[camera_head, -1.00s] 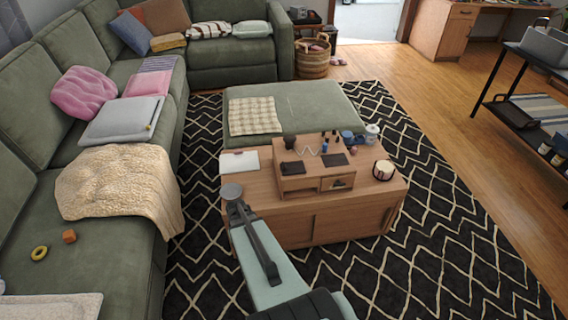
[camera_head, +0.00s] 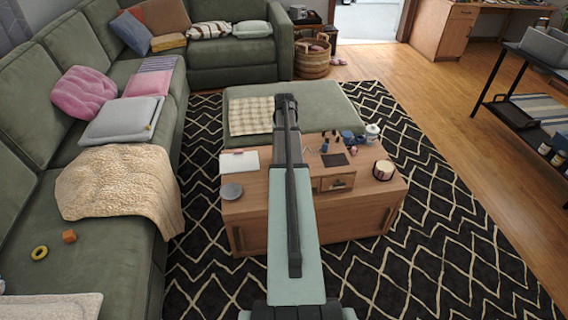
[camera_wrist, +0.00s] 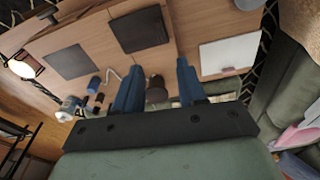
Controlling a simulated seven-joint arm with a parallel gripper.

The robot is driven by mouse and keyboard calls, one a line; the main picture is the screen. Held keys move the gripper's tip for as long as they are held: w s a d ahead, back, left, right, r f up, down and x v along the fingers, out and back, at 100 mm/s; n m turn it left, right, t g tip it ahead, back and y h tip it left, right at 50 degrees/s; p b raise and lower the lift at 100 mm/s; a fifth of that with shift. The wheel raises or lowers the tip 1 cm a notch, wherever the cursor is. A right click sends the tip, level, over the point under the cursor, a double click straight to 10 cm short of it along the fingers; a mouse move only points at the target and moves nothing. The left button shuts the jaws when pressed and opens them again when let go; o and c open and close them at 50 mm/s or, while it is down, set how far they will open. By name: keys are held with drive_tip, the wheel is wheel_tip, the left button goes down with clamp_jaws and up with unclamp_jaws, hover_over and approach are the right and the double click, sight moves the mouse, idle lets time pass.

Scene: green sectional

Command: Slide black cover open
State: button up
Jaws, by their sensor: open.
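One panel (camera_head: 335,160) shows right of my arm in the head view, and also in the wrist view (camera_wrist: 72,61). The other panel (camera_wrist: 139,29) shows only in the wrist view, near the fingertips; my arm hides it in the head view. Any contact with the panel cannot be told.
The organizer stands on a wooden coffee table (camera_head: 362,215). A white clipboard (camera_head: 239,161) and a grey round lid (camera_head: 231,191) lie left of it. A candle (camera_head: 383,170), a white jar (camera_head: 372,133) and small bottles stand to the right. A green ottoman (camera_head: 330,105) is behind.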

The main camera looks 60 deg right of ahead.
drive_tip(key=shift+n+g+y, duration=0.5)
drive_tip(key=shift+n+y, duration=0.1)
drive_tip(key=f, duration=0.9)
drive_tip(key=d+f, duration=0.1)
drive_tip(key=f, duration=0.3)
drive_tip(key=shift+w+f, duration=0.3)
drive_tip(key=shift+w, duration=0.1)
drive_tip(key=shift+c, duration=0.4)
clamp_jaws()
